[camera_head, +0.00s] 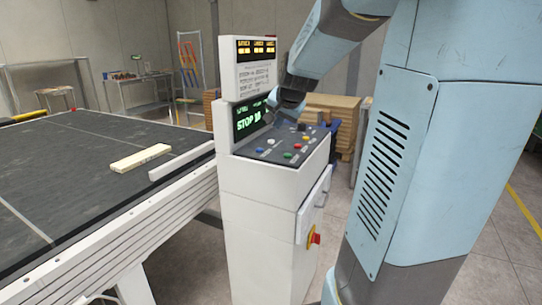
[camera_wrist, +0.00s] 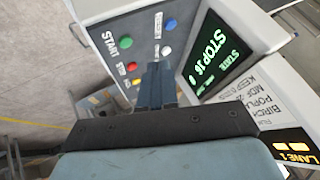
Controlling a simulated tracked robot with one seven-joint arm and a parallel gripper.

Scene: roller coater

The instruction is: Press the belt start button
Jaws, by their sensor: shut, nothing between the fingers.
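The control panel (camera_head: 262,153) is the sloped grey top of a white console, with several coloured buttons. A green button (camera_head: 287,155) sits near its front edge and also shows at the upper left of the wrist view (camera_wrist: 125,41). Blue (camera_wrist: 170,24), white (camera_wrist: 166,50) and red (camera_wrist: 132,66) buttons are around it. My gripper (camera_head: 270,118) is above the rear of the panel by the screen. In the wrist view its shut, empty fingers (camera_wrist: 156,66) point toward the panel and hide part of it.
A green-lit screen (camera_wrist: 214,52) reading STOP stands behind the buttons, below a white sign (camera_head: 255,78). A red emergency knob (camera_head: 314,238) is on the console's side. A dark belt table (camera_head: 60,190) with a wooden board (camera_head: 140,158) lies left.

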